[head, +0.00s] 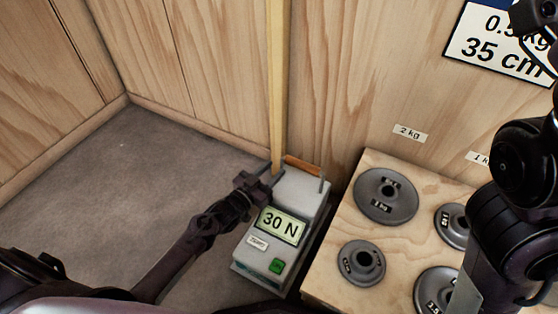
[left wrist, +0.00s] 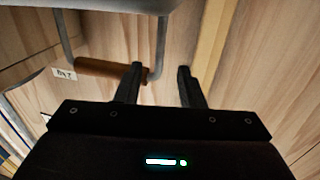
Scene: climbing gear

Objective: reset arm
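My left gripper (head: 262,183) is over the upper left part of a grey box with a display (head: 310,190). The display reads 30 N. In the left wrist view the two fingers (left wrist: 160,82) stand apart with nothing between them. A brown handle on a grey metal bracket (left wrist: 100,69) shows just beyond the left finger; it also shows at the box's back edge in the head view. My right arm (head: 515,165) is raised at the right edge. A dark part at the top right may be its gripper, but its fingers are not clear.
A wooden board (head: 325,265) with several grey weight discs (head: 386,196) stands right of the box. A pale vertical strip (head: 277,80) rises behind the box. Wooden walls with labels close off the back. The grey floor (head: 120,165) at left is clear.

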